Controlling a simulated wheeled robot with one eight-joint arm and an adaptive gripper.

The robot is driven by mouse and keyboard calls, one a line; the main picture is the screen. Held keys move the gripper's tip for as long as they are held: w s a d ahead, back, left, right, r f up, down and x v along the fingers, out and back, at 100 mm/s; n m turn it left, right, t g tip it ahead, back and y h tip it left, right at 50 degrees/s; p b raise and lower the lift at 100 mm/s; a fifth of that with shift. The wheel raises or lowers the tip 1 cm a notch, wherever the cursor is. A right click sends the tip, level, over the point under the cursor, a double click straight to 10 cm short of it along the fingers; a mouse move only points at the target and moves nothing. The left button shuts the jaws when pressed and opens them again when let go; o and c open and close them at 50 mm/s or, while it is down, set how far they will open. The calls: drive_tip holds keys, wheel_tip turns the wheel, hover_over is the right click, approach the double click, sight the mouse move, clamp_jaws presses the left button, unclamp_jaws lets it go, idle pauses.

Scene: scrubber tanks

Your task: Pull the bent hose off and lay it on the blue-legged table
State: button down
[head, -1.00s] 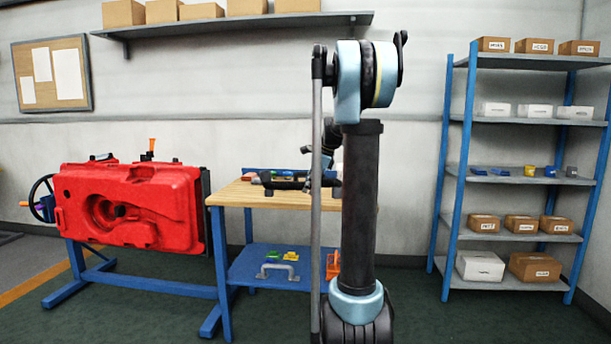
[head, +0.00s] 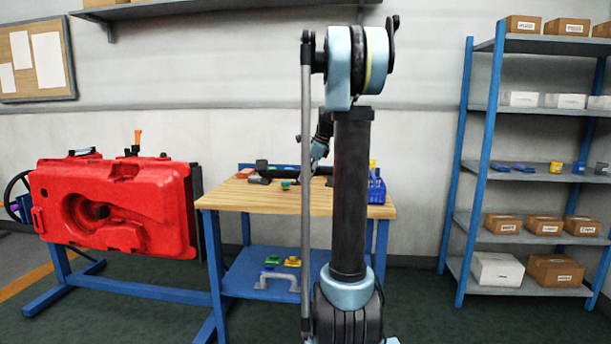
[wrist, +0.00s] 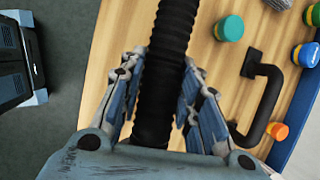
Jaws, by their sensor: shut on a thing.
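My gripper (wrist: 166,60) is shut on the black ribbed hose (wrist: 174,25), which runs lengthwise between its fingers in the wrist view. The wooden top (wrist: 108,70) of the blue-legged table lies below them. In the head view the table (head: 225,197) stands at the middle, and a dark length (head: 275,170), probably the hose, lies across or just above its top. I cannot tell whether it touches the wood. My arm and a thin rod hide part of it. The red tank (head: 130,215) stands left of the table, with no hose seen on its front.
A teal-topped knob (wrist: 229,28), a black handle (wrist: 262,95), an orange piece (wrist: 278,131) and a blue-capped piece (wrist: 307,54) lie on the table's right side in the wrist view. A blue basket (head: 377,190) stands at its right end. A blue shelf rack (head: 485,150) stands at the right.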

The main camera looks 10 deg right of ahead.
drive_tip(key=shift+d+f, duration=0.15)
drive_tip(key=shift+f, duration=2.9)
drive_tip(key=shift+r, duration=0.1)
drive_tip(key=c, duration=1.1)
unclamp_jaws()
drive_tip(key=o, duration=0.5)
